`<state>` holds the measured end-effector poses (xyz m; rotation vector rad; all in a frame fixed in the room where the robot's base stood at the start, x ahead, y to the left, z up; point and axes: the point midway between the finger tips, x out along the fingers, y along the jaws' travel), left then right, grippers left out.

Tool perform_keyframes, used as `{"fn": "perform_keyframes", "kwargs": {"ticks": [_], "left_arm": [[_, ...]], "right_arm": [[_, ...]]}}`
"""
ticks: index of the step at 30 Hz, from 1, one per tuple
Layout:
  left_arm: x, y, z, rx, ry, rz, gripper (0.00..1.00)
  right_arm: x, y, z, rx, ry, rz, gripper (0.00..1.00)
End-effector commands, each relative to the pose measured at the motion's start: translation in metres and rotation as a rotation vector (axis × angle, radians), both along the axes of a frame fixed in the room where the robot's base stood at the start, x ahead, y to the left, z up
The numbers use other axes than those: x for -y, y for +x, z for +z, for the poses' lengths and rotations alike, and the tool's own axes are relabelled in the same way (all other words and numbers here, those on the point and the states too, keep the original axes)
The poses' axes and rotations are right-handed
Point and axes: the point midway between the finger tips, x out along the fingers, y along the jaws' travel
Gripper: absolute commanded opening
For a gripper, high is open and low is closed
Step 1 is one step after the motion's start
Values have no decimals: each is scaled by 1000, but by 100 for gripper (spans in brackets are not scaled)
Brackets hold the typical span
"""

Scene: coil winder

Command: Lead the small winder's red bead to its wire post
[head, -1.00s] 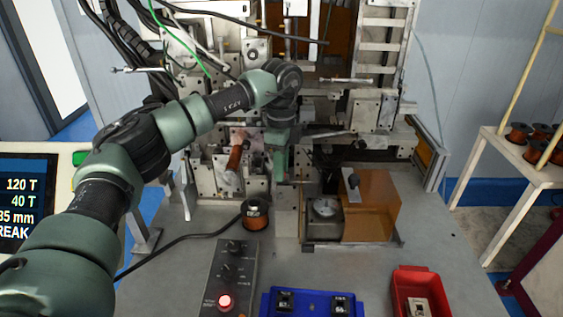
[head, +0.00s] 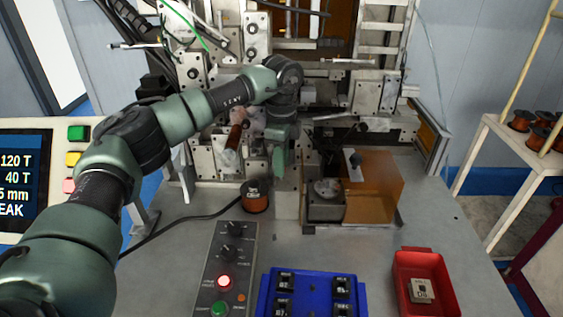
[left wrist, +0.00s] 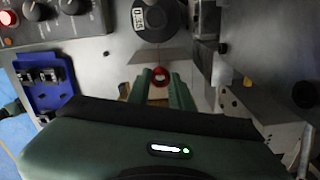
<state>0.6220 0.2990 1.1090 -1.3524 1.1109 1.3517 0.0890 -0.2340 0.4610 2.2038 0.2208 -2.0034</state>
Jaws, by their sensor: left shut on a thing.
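My left gripper (head: 279,163) hangs point-down before the winder's metal plates, above and right of the copper spool (head: 255,196). In the left wrist view, its two green fingers (left wrist: 160,88) are closed around a small red bead (left wrist: 158,80), which shows between their tips. The bead is hidden in the head view. The spool's labelled top (left wrist: 154,14) shows beyond the fingertips in the left wrist view. The small winder's wire post cannot be picked out with certainty. My right gripper is not in view.
An orange-sided box (head: 374,190) stands right of the gripper, beside a round dial (head: 326,187). A control panel (head: 229,262), blue tray (head: 265,291) and red bin (head: 419,257) lie on the bench in front. The bench between spool and box is clear.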

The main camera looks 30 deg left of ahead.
Motion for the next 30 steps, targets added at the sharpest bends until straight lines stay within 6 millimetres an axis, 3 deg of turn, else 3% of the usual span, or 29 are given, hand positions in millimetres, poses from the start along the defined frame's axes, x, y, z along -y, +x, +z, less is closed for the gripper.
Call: {"fn": "perform_keyframes", "kwargs": {"ticks": [26,27,29,30], "left_arm": [[0,0,-23,-1,0,0,0],[0,0,-22,0,0,0,29],[0,0,-22,0,0,0,46],[0,0,-22,0,0,0,46]], "right_arm": [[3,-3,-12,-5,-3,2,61],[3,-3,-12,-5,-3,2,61],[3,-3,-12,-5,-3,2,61],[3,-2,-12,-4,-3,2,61]]}}
